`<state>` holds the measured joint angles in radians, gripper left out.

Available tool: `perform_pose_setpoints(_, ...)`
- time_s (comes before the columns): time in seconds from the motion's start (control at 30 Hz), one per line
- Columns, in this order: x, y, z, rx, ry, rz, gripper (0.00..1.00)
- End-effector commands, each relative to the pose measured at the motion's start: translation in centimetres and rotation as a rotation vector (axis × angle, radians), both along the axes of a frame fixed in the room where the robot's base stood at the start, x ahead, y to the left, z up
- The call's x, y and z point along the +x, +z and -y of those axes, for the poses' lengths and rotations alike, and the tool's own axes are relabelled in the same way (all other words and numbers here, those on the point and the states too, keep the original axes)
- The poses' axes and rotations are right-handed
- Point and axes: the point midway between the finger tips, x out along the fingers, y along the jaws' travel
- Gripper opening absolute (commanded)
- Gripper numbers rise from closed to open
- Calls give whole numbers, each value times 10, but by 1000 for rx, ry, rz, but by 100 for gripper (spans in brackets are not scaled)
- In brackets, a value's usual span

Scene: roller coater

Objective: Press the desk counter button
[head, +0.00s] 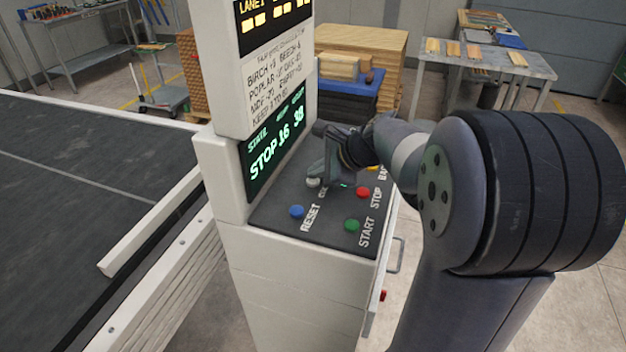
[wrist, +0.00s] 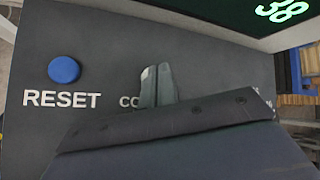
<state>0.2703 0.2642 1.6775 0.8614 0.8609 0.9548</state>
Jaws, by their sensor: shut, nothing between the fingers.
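The control desk (head: 275,215) is a dark sloped panel on a white cabinet. A pale button (head: 313,182) sits on it beside a label of which only the first letters, like "CO", show in the wrist view. My gripper (head: 316,171) is shut and empty, its fingertips pointing down right at the pale button. In the wrist view the closed fingertips (wrist: 157,82) cover the spot above that label, so the button is hidden there. I cannot tell whether the tips touch it. The blue RESET button (head: 297,211) is beside it and also shows in the wrist view (wrist: 64,69).
A green START button (head: 351,225), a red STOP button (head: 362,192) and a yellow button (head: 373,168) line the desk's near side. A green-lit display (head: 273,150) reading "STOP 16 38" rises behind the desk. A dark conveyor bed (head: 80,190) lies left.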

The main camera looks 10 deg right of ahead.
Motion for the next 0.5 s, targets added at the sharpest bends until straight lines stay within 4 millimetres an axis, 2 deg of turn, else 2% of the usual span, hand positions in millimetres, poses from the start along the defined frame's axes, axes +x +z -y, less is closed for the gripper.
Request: perform_pose_setpoints(0.5, 0, -7, 0, 0, 1, -1, 0)
